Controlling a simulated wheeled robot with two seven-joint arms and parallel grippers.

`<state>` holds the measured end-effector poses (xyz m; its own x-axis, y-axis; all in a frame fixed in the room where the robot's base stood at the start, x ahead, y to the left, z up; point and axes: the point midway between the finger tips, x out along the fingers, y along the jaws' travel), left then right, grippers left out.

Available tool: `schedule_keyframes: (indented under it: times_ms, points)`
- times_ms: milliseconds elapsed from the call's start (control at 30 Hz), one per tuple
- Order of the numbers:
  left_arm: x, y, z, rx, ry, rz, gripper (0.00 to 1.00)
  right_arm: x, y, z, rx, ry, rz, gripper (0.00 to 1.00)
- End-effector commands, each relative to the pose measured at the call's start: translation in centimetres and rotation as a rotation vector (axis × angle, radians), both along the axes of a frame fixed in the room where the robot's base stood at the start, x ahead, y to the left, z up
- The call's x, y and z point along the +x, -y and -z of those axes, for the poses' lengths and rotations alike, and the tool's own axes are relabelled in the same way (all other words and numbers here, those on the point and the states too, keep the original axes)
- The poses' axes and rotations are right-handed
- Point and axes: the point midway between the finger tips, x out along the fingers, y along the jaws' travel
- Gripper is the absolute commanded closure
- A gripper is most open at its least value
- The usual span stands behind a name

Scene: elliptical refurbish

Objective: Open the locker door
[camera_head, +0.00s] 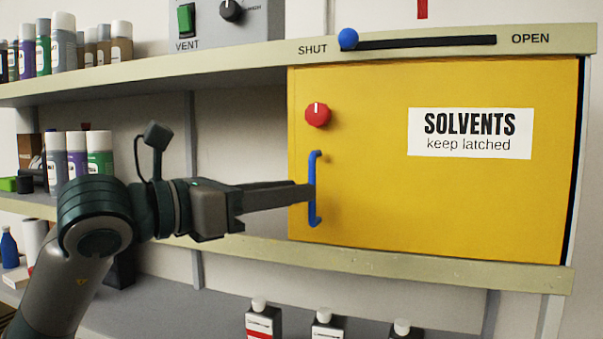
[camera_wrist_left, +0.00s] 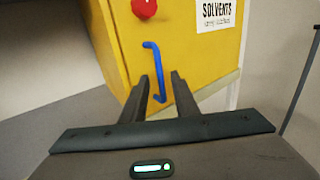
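The yellow locker door (camera_head: 440,200) is closed flat in the shelf unit, with a "SOLVENTS keep latched" label (camera_head: 470,133). A vertical blue handle (camera_head: 314,215) is on its left side, below a red knob (camera_head: 318,114) whose white mark points up. My left gripper (camera_head: 306,192) reaches the handle from the left at mid-height. In the left wrist view, its fingers (camera_wrist_left: 161,82) are apart, with the blue handle (camera_wrist_left: 155,62) between them and a gap showing on each side. Whether a finger touches the handle or door is unclear. My right gripper is out of view.
Above the door, a slider's blue knob (camera_head: 348,39) sits at the SHUT end of its slot. A grey box with a green VENT switch (camera_head: 186,19) is on the top shelf. Bottles stand on the left shelves, and white-capped bottles (camera_head: 263,322) stand below the locker.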

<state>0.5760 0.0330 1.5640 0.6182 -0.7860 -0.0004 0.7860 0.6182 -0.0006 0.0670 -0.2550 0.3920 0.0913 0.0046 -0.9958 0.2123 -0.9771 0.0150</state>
Motion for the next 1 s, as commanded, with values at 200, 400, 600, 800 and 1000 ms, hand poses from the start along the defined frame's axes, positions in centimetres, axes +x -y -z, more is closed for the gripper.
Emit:
schedule_keyframes:
  times_ms: [200,400,600,800,1000]
  points:
    - [1.5,1.9,-0.2,0.000,-0.001,0.001,0.73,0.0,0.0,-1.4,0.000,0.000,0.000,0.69]
    - [1.9,2.3,0.0,-0.001,-0.001,-0.001,0.73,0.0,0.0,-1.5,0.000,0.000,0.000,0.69]
    - [1.9,2.3,0.1,0.000,0.000,-0.001,0.73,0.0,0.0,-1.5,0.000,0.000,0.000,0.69]
    - [1.8,2.3,0.0,0.000,0.000,-0.001,1.00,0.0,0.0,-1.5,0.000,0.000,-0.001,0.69]
    - [1.8,2.3,0.0,0.000,0.000,-0.001,1.00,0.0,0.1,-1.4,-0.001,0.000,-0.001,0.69]
